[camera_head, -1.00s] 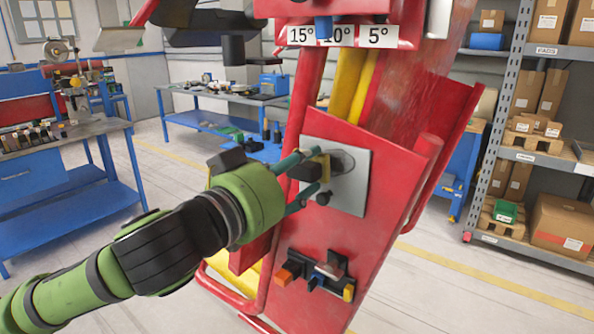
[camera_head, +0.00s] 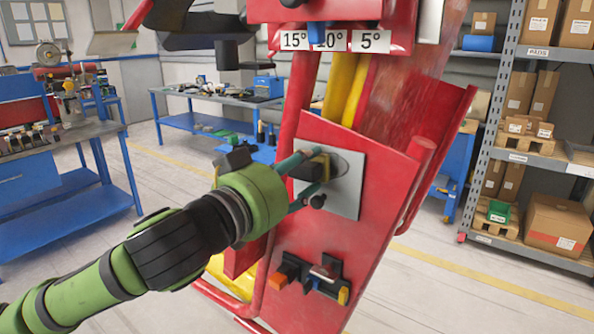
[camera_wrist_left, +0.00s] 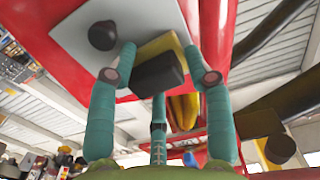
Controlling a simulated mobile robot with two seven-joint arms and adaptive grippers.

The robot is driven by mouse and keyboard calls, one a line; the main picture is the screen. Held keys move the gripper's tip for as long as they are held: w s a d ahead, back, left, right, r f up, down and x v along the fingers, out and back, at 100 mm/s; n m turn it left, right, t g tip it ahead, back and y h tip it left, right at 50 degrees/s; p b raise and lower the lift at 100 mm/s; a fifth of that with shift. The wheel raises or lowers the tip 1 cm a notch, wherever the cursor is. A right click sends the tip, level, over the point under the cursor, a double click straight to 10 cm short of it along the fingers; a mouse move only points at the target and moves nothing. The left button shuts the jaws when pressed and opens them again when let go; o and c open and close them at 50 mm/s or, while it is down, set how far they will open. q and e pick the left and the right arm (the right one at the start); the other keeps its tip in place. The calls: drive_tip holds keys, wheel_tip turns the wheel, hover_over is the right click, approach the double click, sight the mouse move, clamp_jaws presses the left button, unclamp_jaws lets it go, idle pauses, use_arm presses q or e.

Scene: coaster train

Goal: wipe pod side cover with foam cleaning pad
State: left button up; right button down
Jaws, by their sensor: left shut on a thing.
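The pod side cover is a light grey square plate (camera_head: 345,192) on a red slanted panel (camera_head: 350,245). A grey smudge (camera_head: 345,163) shows on it, just right of the pad. My left gripper (camera_head: 309,176) is shut on the foam cleaning pad (camera_head: 307,168), which has a black block and a yellow foam layer. The yellow side faces the cover and seems to touch it. In the left wrist view, the teal fingers (camera_wrist_left: 158,78) flank the pad (camera_wrist_left: 158,72) below the cover (camera_wrist_left: 75,35). A dark round knob (camera_wrist_left: 103,35) shows there. My right gripper is out of view.
Below the cover, a black holder (camera_head: 310,280) with orange parts sticks out of the panel. A red tube (camera_head: 412,185) runs along the panel's right edge. Blue workbenches (camera_head: 70,195) stand left and behind. Shelves with boxes (camera_head: 555,215) stand right.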

sight(351, 173)
use_arm(q)
drive_tip(key=shift+s+d, duration=1.2)
drive_tip(key=shift+d, duration=0.3)
drive_tip(key=shift+s+d, duration=0.45)
drive_tip(key=shift+d, duration=0.25)
drive_tip(key=shift+s+d, duration=0.4)
drive_tip(key=shift+d, duration=0.25)
drive_tip(key=shift+w+a, duration=0.1)
drive_tip(key=shift+a, duration=0.05)
drive_tip(key=shift+w+a+p, duration=0.25)
drive_tip(key=shift+w+a, duration=0.45)
drive_tip(key=shift+a, duration=0.25)
drive_tip(key=shift+w+a+p, duration=0.3)
drive_tip(key=shift+w+a, duration=0.35)
drive_tip(key=shift+a, duration=0.25)
drive_tip(key=shift+w+a+p, duration=0.25)
drive_tip(key=shift+w+a, duration=0.45)
drive_tip(key=shift+a, duration=0.25)
drive_tip(key=shift+s, duration=0.1)
drive_tip(key=shift+p+v, duration=0.3)
drive_tip(key=shift+v, duration=2.55)
drive_tip(key=shift+c, duration=0.2)
